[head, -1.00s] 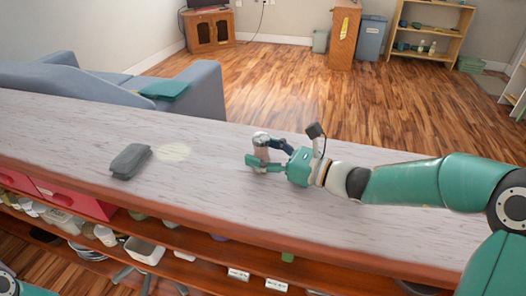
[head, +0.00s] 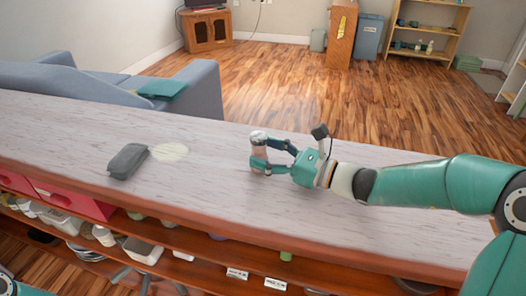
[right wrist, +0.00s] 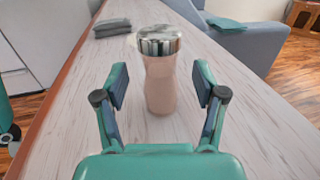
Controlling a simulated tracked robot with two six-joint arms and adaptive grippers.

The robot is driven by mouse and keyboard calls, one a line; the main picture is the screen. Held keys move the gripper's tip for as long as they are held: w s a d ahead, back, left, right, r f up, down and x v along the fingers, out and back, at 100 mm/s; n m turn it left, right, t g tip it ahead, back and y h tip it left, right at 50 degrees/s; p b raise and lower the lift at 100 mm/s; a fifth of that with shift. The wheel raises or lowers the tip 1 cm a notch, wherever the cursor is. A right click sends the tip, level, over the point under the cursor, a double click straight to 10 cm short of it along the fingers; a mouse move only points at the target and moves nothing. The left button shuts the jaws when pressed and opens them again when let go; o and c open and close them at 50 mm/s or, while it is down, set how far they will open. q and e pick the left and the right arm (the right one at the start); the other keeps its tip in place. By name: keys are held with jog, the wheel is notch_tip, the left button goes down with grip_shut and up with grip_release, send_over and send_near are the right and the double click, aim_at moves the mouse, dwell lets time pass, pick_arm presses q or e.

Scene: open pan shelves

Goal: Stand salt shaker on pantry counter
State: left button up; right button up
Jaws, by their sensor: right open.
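The salt shaker (right wrist: 161,80) has a pinkish body and a shiny metal cap. It stands upright on the pale wood-grain pantry counter (head: 215,185). It also shows in the head view (head: 258,138), partly hidden by my gripper. My right gripper (right wrist: 162,88) is open, with one finger on each side of the shaker and a visible gap to both. In the head view my right gripper (head: 268,155) reaches in from the right, low over the counter. My left gripper is not in view.
A folded dark grey cloth (head: 128,161) lies left of the shaker, next to a pale round patch (head: 170,152) on the counter. A blue sofa (head: 195,95) stands behind the counter. Shelves with dishes and a red bin (head: 75,205) are below the front edge. The counter's right part is clear.

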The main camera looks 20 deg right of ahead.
jog(key=shift+v, duration=3.2)
jog(key=v, duration=1.1)
jog(key=shift+s+d, duration=0.35)
jog(key=shift+s, duration=0.05)
